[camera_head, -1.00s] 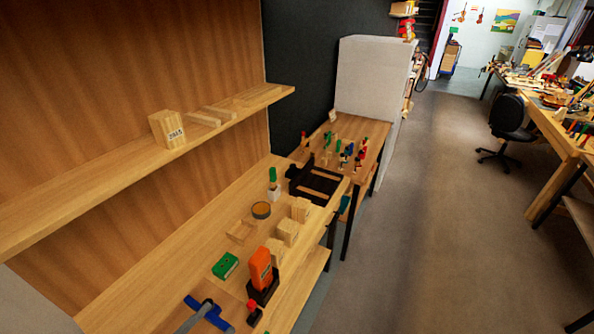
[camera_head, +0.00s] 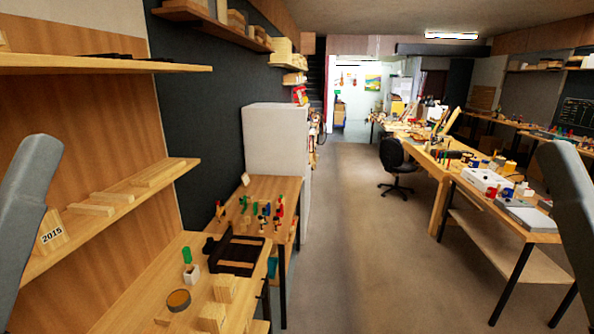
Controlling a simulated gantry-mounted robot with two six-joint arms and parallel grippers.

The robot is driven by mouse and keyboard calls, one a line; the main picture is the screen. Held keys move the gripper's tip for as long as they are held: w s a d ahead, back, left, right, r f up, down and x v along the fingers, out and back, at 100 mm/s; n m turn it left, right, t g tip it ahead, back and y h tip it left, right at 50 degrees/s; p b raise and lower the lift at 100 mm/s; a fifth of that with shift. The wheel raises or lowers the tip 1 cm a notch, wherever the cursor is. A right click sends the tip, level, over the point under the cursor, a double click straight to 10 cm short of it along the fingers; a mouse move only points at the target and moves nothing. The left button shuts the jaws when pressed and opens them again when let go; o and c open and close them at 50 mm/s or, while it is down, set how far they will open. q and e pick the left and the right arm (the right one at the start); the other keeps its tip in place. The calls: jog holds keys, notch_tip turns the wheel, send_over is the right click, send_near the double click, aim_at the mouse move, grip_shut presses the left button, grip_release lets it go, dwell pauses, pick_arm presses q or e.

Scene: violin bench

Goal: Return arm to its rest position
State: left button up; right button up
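Grey links of my two arms show at the left and right edges of the head view. Both slope upward toward the middle of the picture and stand clear of the shelf and the benches. Neither gripper shows, so I cannot see whether they hold anything.
A wooden shelf (camera_head: 118,200) with a block marked 2015 (camera_head: 51,232) is at the left, above a wooden bench (camera_head: 135,300) bearing a tin (camera_head: 178,300), a green-topped item (camera_head: 188,262) and wood blocks (camera_head: 224,288). A dark chair (camera_head: 393,166) and long bench (camera_head: 520,225) stand right. The aisle floor (camera_head: 345,250) is clear.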

pick_arm(q)
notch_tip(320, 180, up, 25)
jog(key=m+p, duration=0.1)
jog(key=p, duration=2.4)
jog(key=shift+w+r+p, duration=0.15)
jog(key=shift+p, duration=0.15)
